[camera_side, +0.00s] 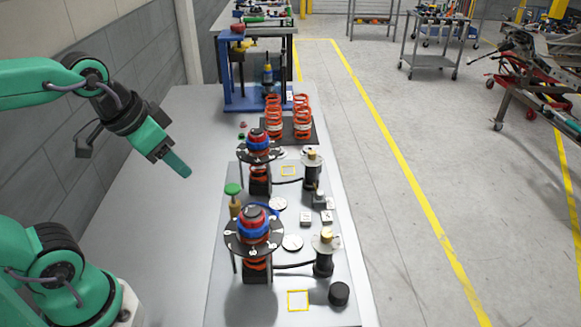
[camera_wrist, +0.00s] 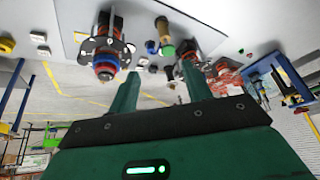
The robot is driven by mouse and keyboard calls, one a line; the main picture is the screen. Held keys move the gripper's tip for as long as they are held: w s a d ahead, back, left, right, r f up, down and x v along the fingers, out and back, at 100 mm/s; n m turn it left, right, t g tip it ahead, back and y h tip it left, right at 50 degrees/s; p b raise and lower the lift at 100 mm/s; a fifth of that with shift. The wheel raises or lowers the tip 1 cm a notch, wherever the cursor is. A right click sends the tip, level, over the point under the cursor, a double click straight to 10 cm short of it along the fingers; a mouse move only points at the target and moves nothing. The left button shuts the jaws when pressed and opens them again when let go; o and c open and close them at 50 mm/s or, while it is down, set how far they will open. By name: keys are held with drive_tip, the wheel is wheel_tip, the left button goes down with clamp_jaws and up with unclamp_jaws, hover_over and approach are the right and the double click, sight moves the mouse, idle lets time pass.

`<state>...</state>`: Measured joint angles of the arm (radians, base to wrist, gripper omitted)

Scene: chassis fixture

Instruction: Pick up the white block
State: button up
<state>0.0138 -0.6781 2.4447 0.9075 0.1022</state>
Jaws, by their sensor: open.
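Small whitish square blocks (camera_side: 306,218) (camera_side: 327,217) lie on the grey fixture plate, between the two coil-spring assemblies and close to the plate's right side. I cannot tell which of them is the white block of the task. Two small white pieces (camera_wrist: 38,37) also show at the upper left of the wrist view. My gripper (camera_side: 178,164) hangs over the bare left part of the table, well left of the blocks and above the surface. In the wrist view my gripper (camera_wrist: 160,74) has its two green fingers spread apart, with nothing held between them.
Two upright spring assemblies with black discs, the nearer (camera_side: 254,230) and the farther (camera_side: 258,148), stand on the plate. A green-topped knob (camera_side: 233,189), a black puck (camera_side: 339,293) and orange springs (camera_side: 302,117) are nearby. A blue press frame (camera_side: 230,75) stands behind. The table's left side is clear.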

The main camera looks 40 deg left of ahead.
drive_tip(key=w+d+m+g, duration=0.2)
drive_tip(key=w+d+m, duration=0.1)
drive_tip(key=w+m, duration=0.5)
drive_tip(key=m+g, duration=0.3)
drive_tip(key=m, duration=1.4)
hover_over(327, 215)
wheel_tip(327, 215, down, 16)
drive_tip(key=shift+d+f, duration=0.15)
drive_tip(key=shift+f, duration=3.95)
drive_tip(key=c, duration=1.1)
drive_tip(key=shift+o, duration=0.2)
